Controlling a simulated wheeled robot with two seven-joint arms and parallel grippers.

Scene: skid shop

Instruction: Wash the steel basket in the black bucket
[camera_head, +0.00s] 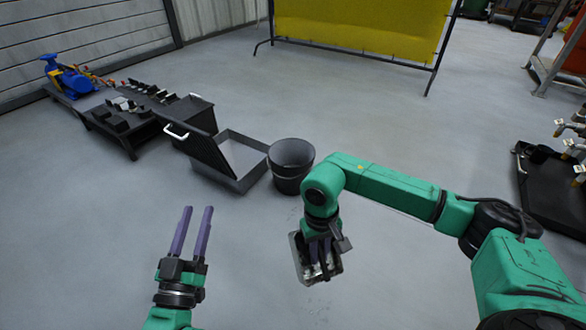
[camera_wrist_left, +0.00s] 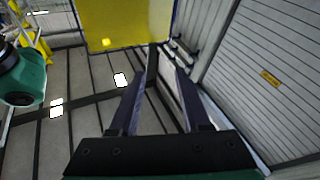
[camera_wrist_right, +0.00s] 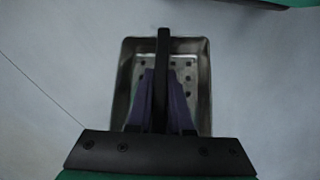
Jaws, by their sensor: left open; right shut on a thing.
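The steel basket (camera_head: 299,256) hangs from my right gripper (camera_head: 320,262), in front of the bucket in the head view and apart from it. In the right wrist view the basket (camera_wrist_right: 203,85) is a perforated steel box with a dark bar handle (camera_wrist_right: 163,55) across it. My right gripper (camera_wrist_right: 161,85) is shut on that handle. The black bucket (camera_head: 288,185) stands upright on the floor beyond the basket; its inside bottom is hidden. My left gripper (camera_head: 197,210) points up, open and empty, at the lower left. It also shows open in the left wrist view (camera_wrist_left: 158,75).
An open black bin with a raised lid (camera_head: 236,180) stands just left of the bucket. A low dark bench (camera_head: 125,140) with metal parts and a blue pump (camera_head: 70,80) stand further left. A yellow screen (camera_head: 360,30) is behind. Floor between the grippers is clear.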

